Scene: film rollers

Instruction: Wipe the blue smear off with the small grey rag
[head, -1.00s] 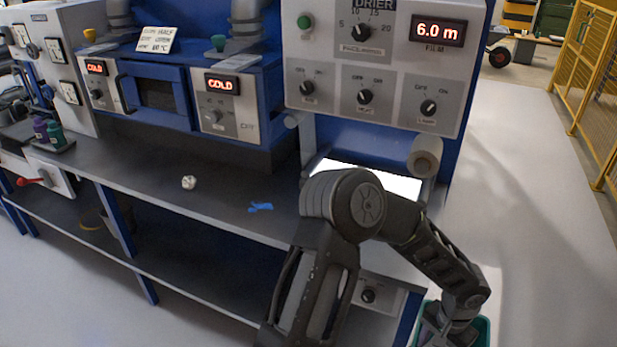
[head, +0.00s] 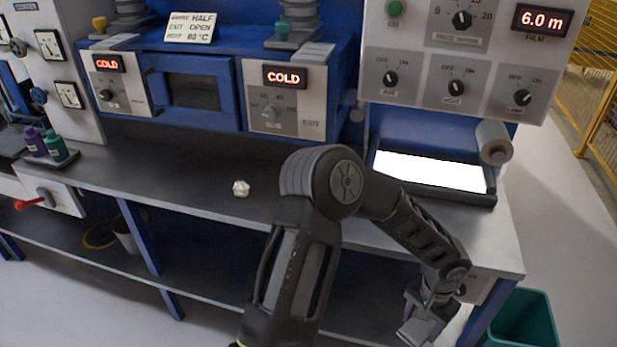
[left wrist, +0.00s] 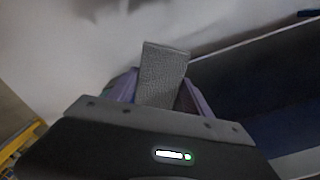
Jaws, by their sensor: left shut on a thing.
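My left gripper (head: 424,322) hangs low in front of the counter, at the lower right of the head view, left of a teal bin. It is shut on the small grey rag (left wrist: 163,75), which sticks up between the purple finger pads in the left wrist view. The rag is clear of the counter. The blue smear does not show now; my left arm covers the part of the counter (head: 190,180) where it would lie. My right gripper is out of view.
A small white crumpled piece (head: 240,188) lies on the counter left of my arm. The teal bin (head: 522,318) stands on the floor. Two bottles (head: 45,146) stand far left.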

